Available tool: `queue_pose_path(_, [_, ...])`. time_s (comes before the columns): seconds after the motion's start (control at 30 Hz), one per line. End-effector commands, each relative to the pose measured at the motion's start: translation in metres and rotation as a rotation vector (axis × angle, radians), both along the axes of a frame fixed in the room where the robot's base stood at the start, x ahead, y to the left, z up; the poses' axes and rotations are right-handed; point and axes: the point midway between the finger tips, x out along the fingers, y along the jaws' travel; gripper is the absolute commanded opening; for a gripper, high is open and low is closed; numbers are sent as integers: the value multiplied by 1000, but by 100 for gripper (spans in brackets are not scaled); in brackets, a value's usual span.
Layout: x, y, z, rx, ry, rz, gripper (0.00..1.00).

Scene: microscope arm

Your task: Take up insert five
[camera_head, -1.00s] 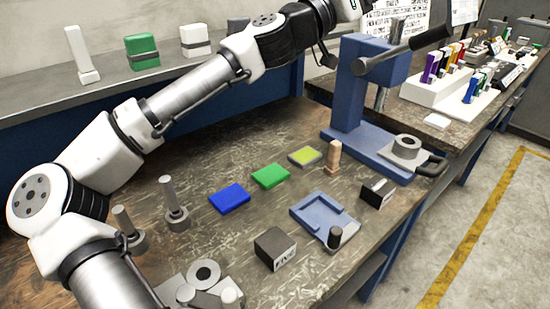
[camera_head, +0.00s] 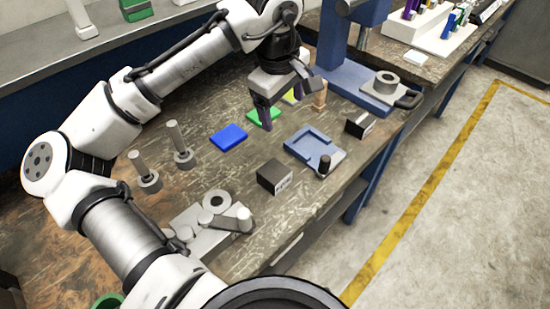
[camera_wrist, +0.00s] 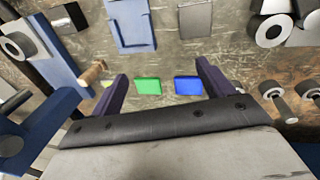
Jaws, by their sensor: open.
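A dark grey block (camera_head: 270,178) with a white label on its front stands on the bench, right of the blue plate and in front of the blue tray. Its label looks like "FIVE" in the earlier head view; now it is too small to read surely. The block shows at the top of the wrist view (camera_wrist: 194,20). My gripper (camera_head: 283,112) is open and empty, pointing down over the bench near the green plate and behind the block. In the wrist view my gripper (camera_wrist: 163,72) has its fingers wide apart, with the block beyond them.
A blue plate (camera_head: 228,137), a green plate (camera_head: 255,117) and a wooden peg (camera_head: 320,97) are near my gripper. A blue tray (camera_head: 303,143) with a black knob and another labelled block (camera_head: 360,124) stand to the right. A blue press (camera_head: 331,50) rises behind.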

Motion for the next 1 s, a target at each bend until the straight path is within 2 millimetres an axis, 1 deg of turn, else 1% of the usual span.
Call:
queue_pose_path(0.03, [-13,5,0,28,57,-13,80])
queue_pose_path(0.1, [-27,12,-1,60,116,-29,80])
queue_pose_path(0.2, [-38,17,-4,86,161,-42,80])
queue_pose_path(0.27, [-40,18,-8,90,171,-44,80])
queue_pose_path(0.37, [-40,18,-24,91,173,-44,80])
queue_pose_path(0.5, [-40,18,-52,91,172,-44,80])
queue_pose_path(0.6, [-40,18,-70,90,171,-44,80])
queue_pose_path(0.7, [-40,18,-82,90,169,-45,80])
queue_pose_path(0.87, [-40,18,-91,90,168,-44,80])
queue_pose_path(1.0, [-42,19,-106,91,170,-44,80])
